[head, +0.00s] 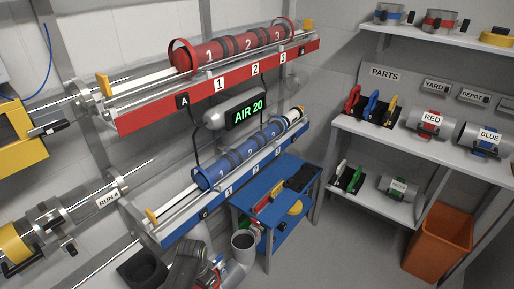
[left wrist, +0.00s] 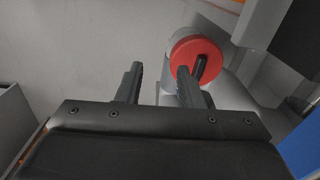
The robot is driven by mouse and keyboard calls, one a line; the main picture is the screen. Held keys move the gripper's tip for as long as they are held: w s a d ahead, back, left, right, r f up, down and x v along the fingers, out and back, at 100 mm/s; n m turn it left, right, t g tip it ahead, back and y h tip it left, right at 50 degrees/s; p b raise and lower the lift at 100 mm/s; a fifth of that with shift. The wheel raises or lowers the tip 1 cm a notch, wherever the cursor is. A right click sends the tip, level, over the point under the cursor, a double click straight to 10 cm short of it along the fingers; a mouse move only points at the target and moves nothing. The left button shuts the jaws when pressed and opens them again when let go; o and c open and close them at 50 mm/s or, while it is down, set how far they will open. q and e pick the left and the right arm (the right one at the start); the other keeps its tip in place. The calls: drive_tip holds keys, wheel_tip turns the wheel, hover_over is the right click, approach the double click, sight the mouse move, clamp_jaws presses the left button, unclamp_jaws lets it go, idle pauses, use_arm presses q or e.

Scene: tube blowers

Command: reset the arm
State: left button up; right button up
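My left gripper (left wrist: 160,68) shows in the left wrist view with its two dark fingers apart and nothing between them. A red round disc (left wrist: 194,52) with a black bar on it sits on the end of a grey pipe, beyond the right finger. The right finger overlaps the disc in the picture; I cannot tell whether they touch. In the head view, dark parts of my arm (head: 185,266) show at the bottom, and the fingers cannot be made out there. My right gripper is in neither view.
Red (head: 220,91) and blue (head: 200,206) rails carry numbered tubes along the wall. A blue cart (head: 284,232), parts shelves (head: 375,133) and an orange bin (head: 437,247) stand to the right.

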use_arm(q)
drive_tip(key=s+a+f+n, duration=0.2)
drive_tip(key=s+a+f, duration=0.1)
drive_tip(key=s+f, duration=0.5)
drive_tip(key=s+a+f+n, duration=0.2)
drive_tip(key=s+a+f, duration=0.2)
drive_tip(key=s+f, duration=0.4)
drive_tip(key=s+a+f+n, duration=0.1)
drive_tip(key=s+a+f, duration=0.2)
drive_tip(key=s, duration=1)
drive_tip(key=s+a+f+n+t+y, duration=0.1)
drive_tip(key=s+f, duration=0.4)
drive_tip(key=s, duration=0.8)
drive_tip(key=shift+a+n, duration=0.8)
drive_tip(key=shift+a, duration=0.45)
